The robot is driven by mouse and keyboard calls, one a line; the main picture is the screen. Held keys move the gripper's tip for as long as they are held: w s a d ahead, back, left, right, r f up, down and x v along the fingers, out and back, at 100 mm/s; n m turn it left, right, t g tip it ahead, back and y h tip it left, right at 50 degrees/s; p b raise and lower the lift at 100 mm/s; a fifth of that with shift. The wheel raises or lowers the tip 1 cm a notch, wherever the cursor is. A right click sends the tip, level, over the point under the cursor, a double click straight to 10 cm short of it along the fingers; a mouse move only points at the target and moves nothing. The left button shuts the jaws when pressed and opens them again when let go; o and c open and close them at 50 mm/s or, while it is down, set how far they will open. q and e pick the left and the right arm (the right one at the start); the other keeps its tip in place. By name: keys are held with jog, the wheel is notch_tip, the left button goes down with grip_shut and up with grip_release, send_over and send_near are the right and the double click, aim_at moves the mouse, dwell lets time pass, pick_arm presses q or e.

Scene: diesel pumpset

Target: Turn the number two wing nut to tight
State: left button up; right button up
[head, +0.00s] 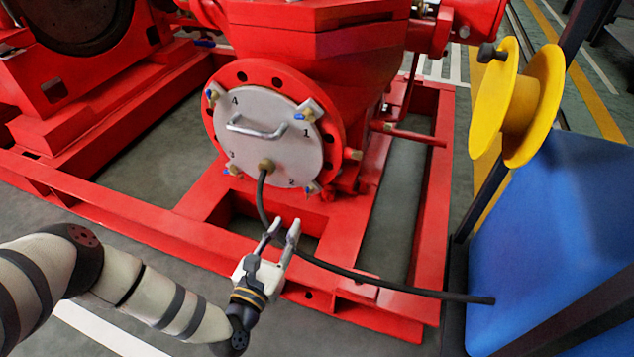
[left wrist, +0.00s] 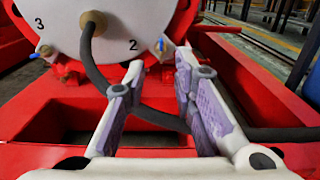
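The number two wing nut (head: 313,187) sits at the lower right rim of the round white cover (head: 283,165), by the printed 2. It is small, with a blue tip, and its exact angle is hard to tell. In the left wrist view the nut (left wrist: 163,44) shows beyond and above the fingertips. My left gripper (head: 284,228) is open, below and in front of the nut, not touching it. In the left wrist view its two fingers (left wrist: 160,65) stand apart with no nut between them. My right gripper is not in view.
Wing nuts 1, 3 and 4 and a metal handle (head: 255,130) are on the cover. A red frame (head: 350,300) lies below.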

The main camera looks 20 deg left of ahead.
aim_at(306, 191)
pick_arm(q)
jog(key=w+b, duration=0.1)
jog(key=w, duration=0.2)
jog(key=w+b, duration=0.1)
jog(key=w, duration=0.3)
jog(key=w+b, duration=0.1)
jog(key=w, duration=0.3)
jog(key=shift+w+d+r, duration=0.1)
jog(key=shift+d+r, duration=0.05)
jog(key=shift+d, duration=0.15)
jog(key=shift+c, duration=0.6)
grip_shut()
